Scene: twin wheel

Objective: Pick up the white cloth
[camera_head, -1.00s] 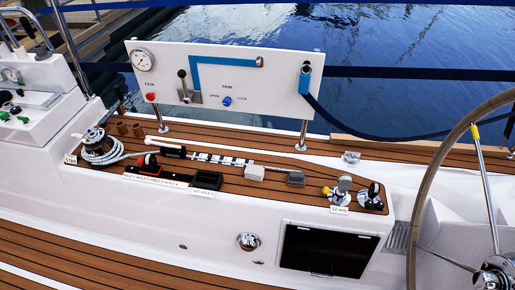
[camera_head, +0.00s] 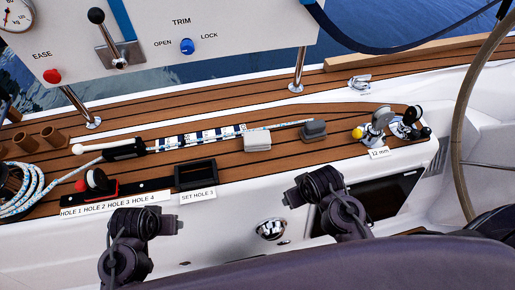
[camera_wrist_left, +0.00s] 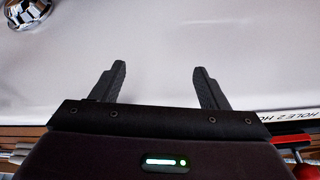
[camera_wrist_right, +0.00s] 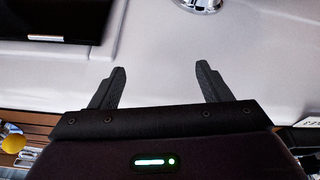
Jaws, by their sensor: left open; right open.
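No plainly draped cloth shows. A small whitish block-like pad (camera_head: 257,139) lies on the teak ledge at the end of a blue-and-white striped strip (camera_head: 200,137), and it may be the folded white cloth; I cannot tell. My left gripper (camera_wrist_left: 162,83) is open and empty over the white side panel in the left wrist view. My right gripper (camera_wrist_right: 155,84) is also open and empty over that panel in the right wrist view. In the head view both arm ends show in front of the ledge, apart from the pad.
A darker grey pad (camera_head: 314,130) lies right of the whitish one. A black open tray (camera_head: 195,174), a coiled rope (camera_head: 28,190) and metal fittings (camera_head: 378,126) crowd the ledge. The upright panel (camera_head: 215,30) stands behind, on metal posts. A steering wheel (camera_head: 468,120) is at right.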

